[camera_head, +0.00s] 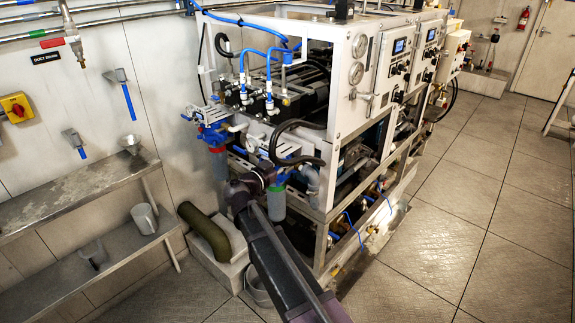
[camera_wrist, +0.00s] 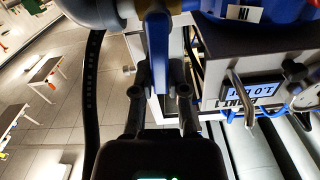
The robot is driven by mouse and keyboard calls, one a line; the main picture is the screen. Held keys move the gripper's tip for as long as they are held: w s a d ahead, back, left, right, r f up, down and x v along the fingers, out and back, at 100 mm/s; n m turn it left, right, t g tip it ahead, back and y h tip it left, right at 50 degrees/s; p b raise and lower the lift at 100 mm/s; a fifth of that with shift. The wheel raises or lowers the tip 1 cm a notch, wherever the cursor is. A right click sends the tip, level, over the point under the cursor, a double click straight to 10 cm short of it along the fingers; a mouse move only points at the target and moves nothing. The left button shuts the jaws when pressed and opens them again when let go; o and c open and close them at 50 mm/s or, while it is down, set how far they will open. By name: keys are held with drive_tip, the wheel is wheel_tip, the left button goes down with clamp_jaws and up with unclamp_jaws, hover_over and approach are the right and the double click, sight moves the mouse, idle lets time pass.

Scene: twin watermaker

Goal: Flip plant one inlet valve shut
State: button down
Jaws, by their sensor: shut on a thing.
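In the wrist view a blue lever handle (camera_wrist: 157,50) stands upright between the two fingers of my gripper (camera_wrist: 160,92), which is shut on it. A blue body with an upside-down "IN" label (camera_wrist: 243,14) is at the top right, beside the lever. In the head view my arm reaches the lower front of the white-framed plant (camera_head: 338,110), near the blue-topped filters. There my gripper's fingers and the held lever are hidden or too small to make out.
A black hose (camera_wrist: 90,100) hangs left of my gripper in the wrist view. In the head view, clear filter housings (camera_head: 277,200) stand close to my arm. A steel shelf (camera_head: 75,197) is on the left wall. Open tiled floor (camera_head: 470,230) lies right.

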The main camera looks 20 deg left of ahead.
drive_tip(key=shift+a+n, duration=0.2)
drive_tip(key=shift+n, duration=0.5)
drive_tip(key=c, duration=0.9)
unclamp_jaws()
drive_tip(key=shift+v, duration=5.95)
